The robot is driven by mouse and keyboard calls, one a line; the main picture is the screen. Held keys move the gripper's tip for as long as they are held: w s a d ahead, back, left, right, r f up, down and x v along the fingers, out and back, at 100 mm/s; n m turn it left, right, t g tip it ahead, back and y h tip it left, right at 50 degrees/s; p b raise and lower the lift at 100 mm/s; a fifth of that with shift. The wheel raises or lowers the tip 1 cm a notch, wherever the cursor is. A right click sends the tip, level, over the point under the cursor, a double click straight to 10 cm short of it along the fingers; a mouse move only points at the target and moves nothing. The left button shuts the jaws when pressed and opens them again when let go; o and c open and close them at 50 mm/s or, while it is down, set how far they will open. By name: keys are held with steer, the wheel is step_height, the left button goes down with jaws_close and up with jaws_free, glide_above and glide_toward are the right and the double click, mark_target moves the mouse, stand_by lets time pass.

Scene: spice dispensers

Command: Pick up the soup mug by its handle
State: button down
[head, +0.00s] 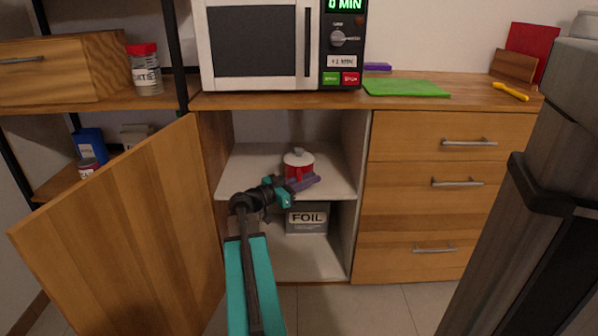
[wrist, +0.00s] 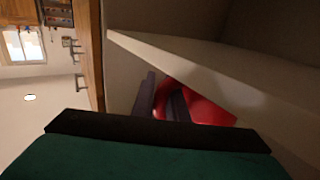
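The soup mug (head: 306,162) is red with a pale lid and knob, and stands on the upper shelf inside the open cabinet. Its red handle (head: 298,173) faces the front. My gripper (head: 303,183) reaches into the cabinet, with its purple fingers just in front of and below the mug. In the wrist view the two purple fingers (wrist: 161,104) stand apart, with part of the red handle showing between them. The red mug body (wrist: 208,106) is just beyond. The front of my gripper hides part of the fingers, and contact with the handle is not clear.
The white shelf (head: 245,166) has free room left of the mug. A FOIL box (head: 307,219) stands on the compartment below. The open cabinet door (head: 125,235) is at left, drawers (head: 430,185) at right. A microwave (head: 260,45) is on the counter above.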

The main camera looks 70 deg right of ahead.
steer(key=shift+r, duration=0.25)
steer(key=shift+r+p, duration=0.85)
steer(key=shift+r, duration=0.35)
steer(key=a+r+p, duration=0.1)
steer(key=a+p, duration=0.3)
steer(key=a, duration=0.4)
steer(key=shift+s+r, duration=0.25)
steer(key=shift+r, duration=0.15)
steer(key=a+p, duration=0.1)
steer(key=p, duration=0.4)
steer(key=shift+r, duration=0.1)
steer(key=p, duration=0.3)
steer(key=a+p, duration=0.1)
steer(key=p, duration=0.3)
steer(key=shift+s+a+r+p, duration=0.1)
steer(key=shift+s+a+p, duration=0.05)
steer(key=shift+a+p, duration=0.15)
steer(key=a+p, duration=0.1)
steer(key=p, duration=0.1)
steer(key=a+p, duration=0.4)
steer(key=p, duration=0.1)
steer(key=shift+s+r, duration=0.1)
steer(key=shift+s, duration=0.15)
steer(key=shift+a, duration=0.2)
